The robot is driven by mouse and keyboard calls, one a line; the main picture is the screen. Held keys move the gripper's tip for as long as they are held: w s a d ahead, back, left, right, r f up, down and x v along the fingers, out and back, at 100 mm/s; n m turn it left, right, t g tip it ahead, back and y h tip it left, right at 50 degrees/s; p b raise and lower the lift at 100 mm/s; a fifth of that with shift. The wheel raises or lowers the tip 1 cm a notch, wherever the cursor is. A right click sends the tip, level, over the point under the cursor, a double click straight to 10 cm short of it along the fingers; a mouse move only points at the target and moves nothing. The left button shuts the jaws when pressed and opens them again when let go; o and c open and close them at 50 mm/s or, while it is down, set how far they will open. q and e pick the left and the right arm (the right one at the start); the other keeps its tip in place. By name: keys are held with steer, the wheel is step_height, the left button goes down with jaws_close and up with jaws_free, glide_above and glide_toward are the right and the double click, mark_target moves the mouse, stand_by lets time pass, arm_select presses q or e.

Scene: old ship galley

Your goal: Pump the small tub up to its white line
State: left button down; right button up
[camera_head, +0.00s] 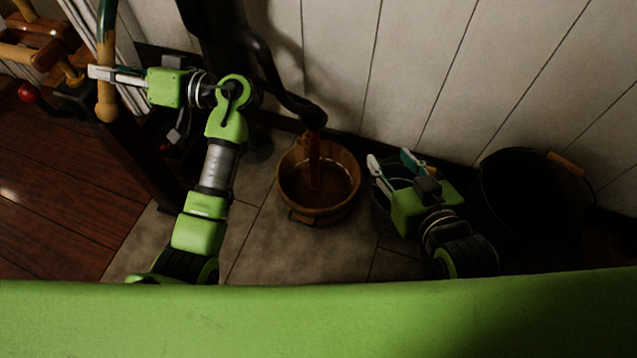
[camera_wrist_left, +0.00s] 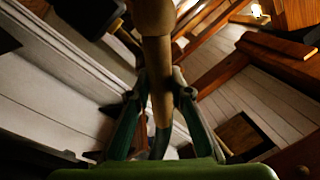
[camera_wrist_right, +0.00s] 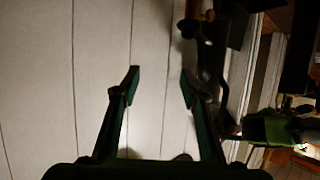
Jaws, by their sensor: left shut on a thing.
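The small wooden tub (camera_head: 290,205) stands on the floor under the black pump's spout (camera_head: 312,117). A brown stream falls from the spout into the tub, where brown liquid shows. I cannot clearly make out the white line. My left gripper (camera_head: 103,74) is shut on the wooden pump handle (camera_head: 106,104), up at the left; the handle also shows between its fingers in the left wrist view (camera_wrist_left: 155,50). My right gripper (camera_head: 393,163) is open and empty, right of the tub; its spread fingers show in the right wrist view (camera_wrist_right: 160,82).
A dark bucket (camera_head: 381,217) stands partly hidden under my right gripper. A large black bucket (camera_head: 520,205) with a wooden grip stands further right. A white plank wall (camera_head: 425,75) runs behind. Tiled floor (camera_head: 265,250) is bare in front of the tub. Wooden furniture (camera_head: 40,45) stands upper left.

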arm_select(q)
steer(key=shift+w+d+f+b, duration=0.2)
steer(key=shift+f+b, duration=0.3)
steer(key=shift+b, duration=0.1)
arm_select(e)
step_height(320, 180, up, 13)
steer(key=w+a+t+y+b, duration=0.1)
steer(key=w+a+t+y, duration=0.15)
steer(key=t, duration=0.45)
arm_select(q)
steer(key=f+b, duration=0.1)
steer(key=w+f+n+b, duration=0.1)
steer(key=shift+d+b, duration=0.15)
steer(key=shift+b, duration=0.2)
arm_select(e)
steer(key=s+r+t+y, duration=0.2)
steer(key=s+r+t, duration=0.4)
steer(key=r, duration=0.5)
steer(key=shift+s+d+n+t, duration=0.2)
steer(key=shift+s+n+t, duration=0.05)
steer(key=shift+n+t, duration=0.05)
steer(key=shift+w, duration=0.1)
